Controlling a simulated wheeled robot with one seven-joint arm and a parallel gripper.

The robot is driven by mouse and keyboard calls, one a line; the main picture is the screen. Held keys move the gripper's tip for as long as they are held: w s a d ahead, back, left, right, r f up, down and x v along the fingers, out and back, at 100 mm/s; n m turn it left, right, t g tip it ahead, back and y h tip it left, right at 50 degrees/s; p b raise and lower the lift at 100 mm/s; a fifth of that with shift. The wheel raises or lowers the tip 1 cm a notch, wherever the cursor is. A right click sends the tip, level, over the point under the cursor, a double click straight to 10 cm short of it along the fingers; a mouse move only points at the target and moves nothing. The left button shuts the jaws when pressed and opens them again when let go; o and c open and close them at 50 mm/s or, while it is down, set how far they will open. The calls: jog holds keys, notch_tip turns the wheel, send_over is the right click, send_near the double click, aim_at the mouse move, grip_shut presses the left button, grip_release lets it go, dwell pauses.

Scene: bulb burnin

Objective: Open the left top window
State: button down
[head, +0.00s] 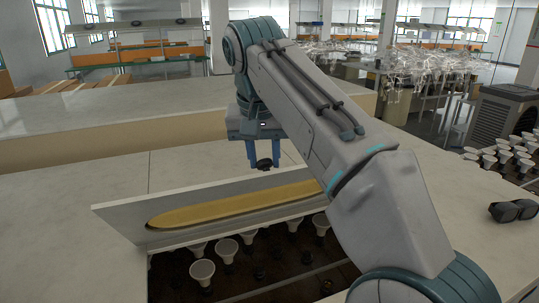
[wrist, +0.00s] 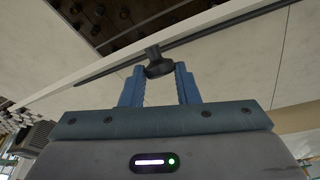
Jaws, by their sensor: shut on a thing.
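The window is a pale hinged panel (head: 122,217) with a long yellow inset in the face toward me. It stands tilted up out of the counter, and the opening in front of it shows several white bulbs (head: 202,272). My gripper (head: 265,161) is behind the panel's raised edge, with its blue fingers pointing down. It is shut on a black knob (head: 264,164). In the wrist view the black knob (wrist: 157,65) sits between the blue fingers, by the panel's pale edge (wrist: 215,20). The knob's join to the panel is partly hidden in the head view.
Pale counter top (head: 90,270) surrounds the opening and is clear at left. Black goggle-like objects (head: 513,210) lie at right, near another tray of bulbs (head: 500,155). A raised pale ledge (head: 100,110) runs behind. My arm covers the panel's right end.

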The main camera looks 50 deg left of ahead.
jog(key=shift+s+a+f, duration=0.2)
jog(key=shift+f, duration=0.05)
jog(key=c, duration=1.4)
grip_release()
jog(key=o, duration=0.3)
jog(key=shift+a+f, duration=0.1)
jog(key=shift+a, duration=0.15)
jog(key=shift+s+a, duration=0.1)
jog(key=shift+a, duration=0.1)
jog(key=shift+w+d+r, duration=0.2)
jog(key=shift+d, duration=0.25)
jog(key=shift+a, duration=0.1)
jog(key=shift+a, duration=0.1)
